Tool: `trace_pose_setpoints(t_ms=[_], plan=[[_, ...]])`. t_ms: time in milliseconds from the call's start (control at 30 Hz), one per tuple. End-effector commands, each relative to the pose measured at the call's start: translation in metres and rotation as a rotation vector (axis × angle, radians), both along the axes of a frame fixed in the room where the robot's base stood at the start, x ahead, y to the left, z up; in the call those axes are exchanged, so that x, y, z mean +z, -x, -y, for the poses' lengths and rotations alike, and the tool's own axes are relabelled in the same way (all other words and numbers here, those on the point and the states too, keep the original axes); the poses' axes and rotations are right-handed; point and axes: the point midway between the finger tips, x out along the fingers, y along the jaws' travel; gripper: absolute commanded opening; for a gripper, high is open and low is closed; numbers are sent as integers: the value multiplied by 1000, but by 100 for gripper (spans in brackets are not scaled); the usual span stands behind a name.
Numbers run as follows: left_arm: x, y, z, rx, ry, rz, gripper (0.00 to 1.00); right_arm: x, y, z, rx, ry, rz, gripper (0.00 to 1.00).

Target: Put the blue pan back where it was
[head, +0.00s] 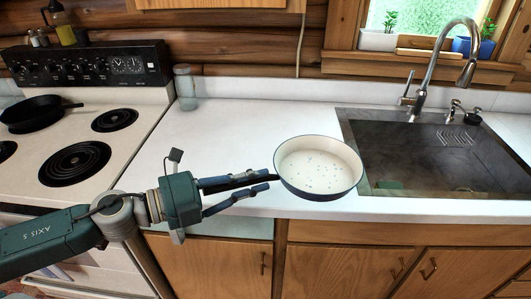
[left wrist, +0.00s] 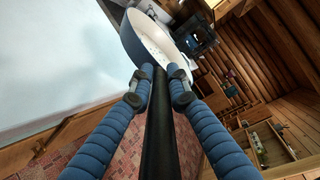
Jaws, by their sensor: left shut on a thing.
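The blue pan (head: 318,168) has a dark blue outside and a pale speckled inside. It is at the front edge of the white counter (head: 225,125), left of the sink, and I cannot tell whether it touches the counter. My left gripper (head: 268,182) comes in from the left and is shut on its dark handle. In the left wrist view the handle runs between the two blue fingers (left wrist: 162,85), and the pan (left wrist: 133,43) shows beyond the fingertips. My right gripper is not in view.
A stove (head: 105,125) stands at the left, with a black skillet (head: 33,113) on a back burner. A glass jar (head: 185,88) stands at the back of the counter. The sink (head: 440,150) with its tall faucet (head: 432,65) is at the right. The counter's middle is clear.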

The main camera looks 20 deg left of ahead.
Motion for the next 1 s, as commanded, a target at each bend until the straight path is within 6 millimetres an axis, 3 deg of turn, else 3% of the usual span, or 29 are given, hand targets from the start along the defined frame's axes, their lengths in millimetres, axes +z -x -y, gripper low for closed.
trace_pose_setpoints(t_ms=[100, 233, 400, 733, 1000], plan=[[31, -21, -3, 79, -9, 8, 0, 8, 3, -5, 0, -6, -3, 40], [50, -39, -9, 158, -4, 9, 0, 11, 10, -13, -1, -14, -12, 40], [64, -52, -14, 221, 1, 12, 0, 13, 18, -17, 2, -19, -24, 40], [98, -88, -25, 419, 11, 8, 0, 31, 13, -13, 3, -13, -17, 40], [99, -108, -35, 588, 2, 1, 0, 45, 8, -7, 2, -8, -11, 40]])
